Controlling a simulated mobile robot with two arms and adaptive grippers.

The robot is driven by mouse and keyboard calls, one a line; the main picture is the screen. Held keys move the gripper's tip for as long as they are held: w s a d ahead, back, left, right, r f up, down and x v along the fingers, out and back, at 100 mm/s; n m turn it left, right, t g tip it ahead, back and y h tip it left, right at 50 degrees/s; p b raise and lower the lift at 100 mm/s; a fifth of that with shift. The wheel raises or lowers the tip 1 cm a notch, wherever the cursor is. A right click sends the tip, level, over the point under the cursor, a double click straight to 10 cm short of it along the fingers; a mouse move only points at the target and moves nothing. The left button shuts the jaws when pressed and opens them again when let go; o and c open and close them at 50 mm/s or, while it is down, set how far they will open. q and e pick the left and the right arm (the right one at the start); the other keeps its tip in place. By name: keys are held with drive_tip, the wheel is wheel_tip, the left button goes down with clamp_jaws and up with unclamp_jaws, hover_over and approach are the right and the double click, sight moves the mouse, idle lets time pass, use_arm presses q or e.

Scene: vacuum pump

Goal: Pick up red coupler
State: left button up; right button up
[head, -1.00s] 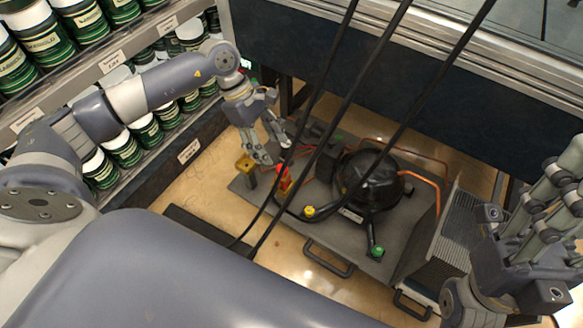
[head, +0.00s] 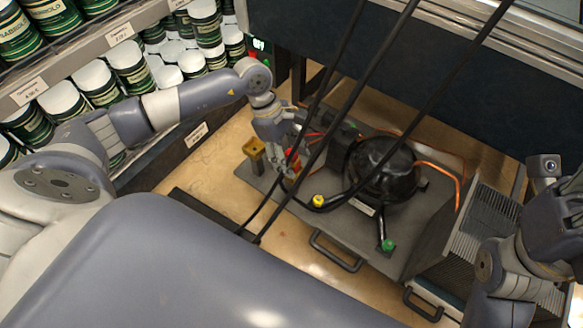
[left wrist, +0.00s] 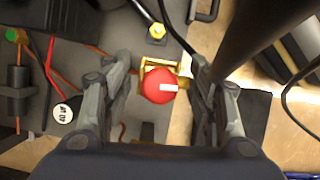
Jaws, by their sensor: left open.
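The red coupler (head: 292,155) stands near the left end of the grey pump base plate, partly hidden by my left gripper (head: 287,168) in the head view. In the left wrist view the red coupler (left wrist: 159,87) has a round red top with a white mark and yellow metal behind it. My left gripper (left wrist: 160,66) is open, with one finger on each side of the coupler and visible gaps between. My right gripper (head: 560,205) is at the right edge, partly cut off; its fingers do not show clearly.
A black pump (head: 384,170) with copper pipes, a yellow cap (head: 318,201) and a green cap (head: 388,245) sits on the base plate (head: 345,227). A brass block (head: 254,149) stands left of the coupler. Black cables cross the view. Shelves of cans stand left.

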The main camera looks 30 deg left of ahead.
use_arm(q)
drive_tip(key=shift+f, duration=0.1)
clamp_jaws()
idle(0.3)
